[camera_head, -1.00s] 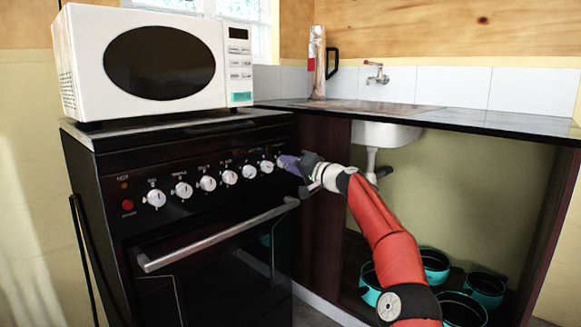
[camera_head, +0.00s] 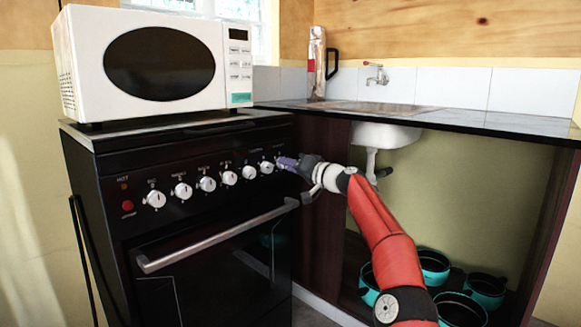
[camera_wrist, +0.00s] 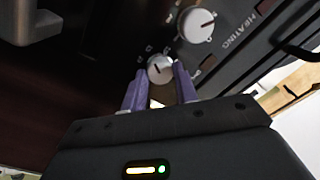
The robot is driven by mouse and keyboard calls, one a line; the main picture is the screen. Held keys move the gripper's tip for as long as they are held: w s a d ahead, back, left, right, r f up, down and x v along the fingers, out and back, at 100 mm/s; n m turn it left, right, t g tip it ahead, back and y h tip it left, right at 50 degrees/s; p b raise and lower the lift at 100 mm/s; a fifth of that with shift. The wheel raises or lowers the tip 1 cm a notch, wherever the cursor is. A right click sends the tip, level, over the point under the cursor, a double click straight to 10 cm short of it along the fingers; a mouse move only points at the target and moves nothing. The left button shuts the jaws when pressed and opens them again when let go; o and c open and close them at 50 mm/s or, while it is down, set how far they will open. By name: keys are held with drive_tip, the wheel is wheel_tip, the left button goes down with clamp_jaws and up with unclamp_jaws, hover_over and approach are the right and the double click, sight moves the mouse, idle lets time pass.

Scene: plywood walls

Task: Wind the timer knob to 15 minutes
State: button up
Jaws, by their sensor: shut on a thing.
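A black stove (camera_head: 205,185) carries a row of several white knobs on its front panel. My gripper (camera_head: 279,162) is at the right end of that row, on the rightmost knob (camera_head: 267,167). In the wrist view, the purple fingers of my gripper (camera_wrist: 160,82) stand on either side of a round white knob (camera_wrist: 160,69), shut on it. A dark pointer line shows on the knob's face. Small marks ring it, too small to read.
A white microwave (camera_head: 165,62) stands on top of the stove. The oven handle (camera_head: 215,237) runs across below the knobs. A dark counter with a sink (camera_head: 385,134) is to the right. Teal pots (camera_head: 486,287) stand on the floor under it.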

drive_tip(key=o, duration=1)
drive_tip(key=shift+f, duration=0.1)
drive_tip(key=shift+b+v, duration=1.85)
drive_tip(key=shift+v, duration=2)
drive_tip(key=shift+s+a, duration=0.1)
